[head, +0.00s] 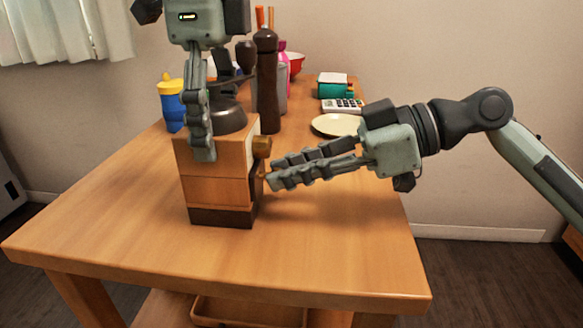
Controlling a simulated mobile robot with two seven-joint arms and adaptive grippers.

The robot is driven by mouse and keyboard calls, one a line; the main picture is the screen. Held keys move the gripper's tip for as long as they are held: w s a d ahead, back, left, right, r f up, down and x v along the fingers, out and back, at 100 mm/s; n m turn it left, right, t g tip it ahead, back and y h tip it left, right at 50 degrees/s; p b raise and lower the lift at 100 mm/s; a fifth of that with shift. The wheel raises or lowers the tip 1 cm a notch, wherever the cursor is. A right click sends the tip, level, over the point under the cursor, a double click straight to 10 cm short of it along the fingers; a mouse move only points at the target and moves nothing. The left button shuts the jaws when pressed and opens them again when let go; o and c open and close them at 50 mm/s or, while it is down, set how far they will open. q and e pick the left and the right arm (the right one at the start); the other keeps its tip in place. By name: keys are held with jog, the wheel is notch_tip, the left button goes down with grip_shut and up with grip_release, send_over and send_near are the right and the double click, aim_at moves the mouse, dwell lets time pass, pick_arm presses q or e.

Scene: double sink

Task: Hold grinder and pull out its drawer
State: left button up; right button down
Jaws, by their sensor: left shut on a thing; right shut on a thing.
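The grinder (215,190) is a wooden box with a dark base and a dark metal top (230,118), standing upright on the wooden table. My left gripper (210,145) reaches down from above and is shut on the grinder's body. One finger lies over its front face and the other is mostly hidden behind the grinder's upper part. A brass-brown knob (262,147) sticks out at the grinder's right side. My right gripper (268,172) comes in from the right, its fingertips at that side just below the knob. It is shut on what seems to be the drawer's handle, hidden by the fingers.
Behind the grinder stand a tall dark pepper mill (267,85) and a blue and yellow cup (171,103). A pale plate (336,125), a calculator-like white item (343,105) and a teal box (335,88) lie further back. The table's front (300,260) is clear.

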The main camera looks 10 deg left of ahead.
jog(key=d, duration=0.4)
jog(key=shift+d, duration=0.25)
jog(key=c, duration=1.4)
grip_release()
jog(key=v, duration=1.2)
pick_arm(q)
jog(key=o, duration=1.3)
